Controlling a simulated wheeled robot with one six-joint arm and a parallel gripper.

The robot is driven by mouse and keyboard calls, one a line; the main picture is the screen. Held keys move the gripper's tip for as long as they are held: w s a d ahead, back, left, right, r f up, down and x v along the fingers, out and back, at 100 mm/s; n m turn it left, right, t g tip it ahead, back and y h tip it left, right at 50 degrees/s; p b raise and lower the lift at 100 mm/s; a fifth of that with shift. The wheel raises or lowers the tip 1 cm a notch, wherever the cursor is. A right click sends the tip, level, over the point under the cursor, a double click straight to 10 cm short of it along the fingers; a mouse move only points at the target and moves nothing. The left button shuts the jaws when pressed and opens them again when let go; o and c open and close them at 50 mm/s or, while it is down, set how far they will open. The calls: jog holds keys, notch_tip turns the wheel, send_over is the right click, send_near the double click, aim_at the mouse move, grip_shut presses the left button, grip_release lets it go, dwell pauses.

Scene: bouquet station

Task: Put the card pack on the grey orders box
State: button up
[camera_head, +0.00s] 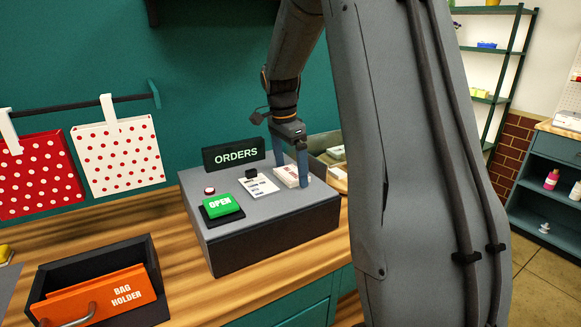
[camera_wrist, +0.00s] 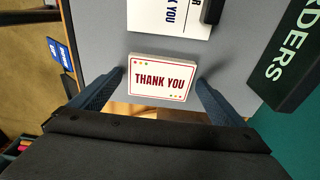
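The card pack (camera_wrist: 162,80) is a small white stack with a red border, reading THANK YOU in the wrist view. It lies flat on the top of the grey orders box, near the box's right edge, and also shows in the head view (camera_head: 287,176). The grey orders box (camera_head: 228,231) stands on the wooden counter. My gripper (camera_wrist: 160,75) is open, with one blue finger on each side of the pack and a visible gap to each. In the head view my gripper (camera_head: 293,172) points down at the pack.
An orange bag holder (camera_head: 95,295) sits front left. Dotted bags (camera_head: 118,157) hang behind.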

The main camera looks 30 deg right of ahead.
aim_at(286, 174)
notch_tip(286, 174, up, 12)
jog(key=a+b, duration=0.1)
jog(key=b, duration=0.1)
jog(key=shift+a+r, duration=0.15)
jog(key=shift+a, duration=0.05)
dwell(0.4)
dwell(0.4)
